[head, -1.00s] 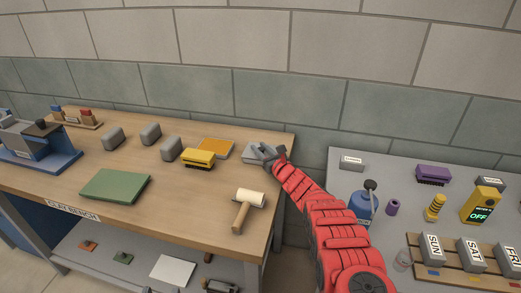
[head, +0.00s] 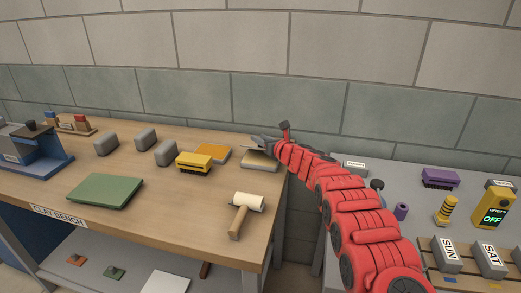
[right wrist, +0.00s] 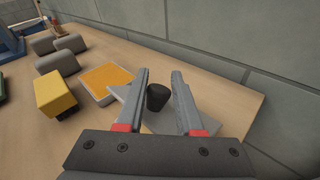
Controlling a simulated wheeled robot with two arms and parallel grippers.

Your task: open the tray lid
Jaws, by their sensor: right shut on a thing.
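The tray (head: 259,163) stands at the back right corner of the clay bench and shows a tan top. A thin grey lid (head: 252,148) seems to sit just above it, under my right gripper (head: 262,142). In the right wrist view the lid (right wrist: 182,124) is a grey plate with a dark round knob (right wrist: 157,97). My right gripper (right wrist: 160,98) is shut on this knob, one finger on either side. My left gripper is not in view.
A tray with an orange filling (head: 213,153) and a yellow brush (head: 195,162) are close by on the left. A mallet (head: 245,210) lies nearer the front. Grey blocks (head: 145,138) and a green slab (head: 104,191) lie further left. The wall rises directly behind.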

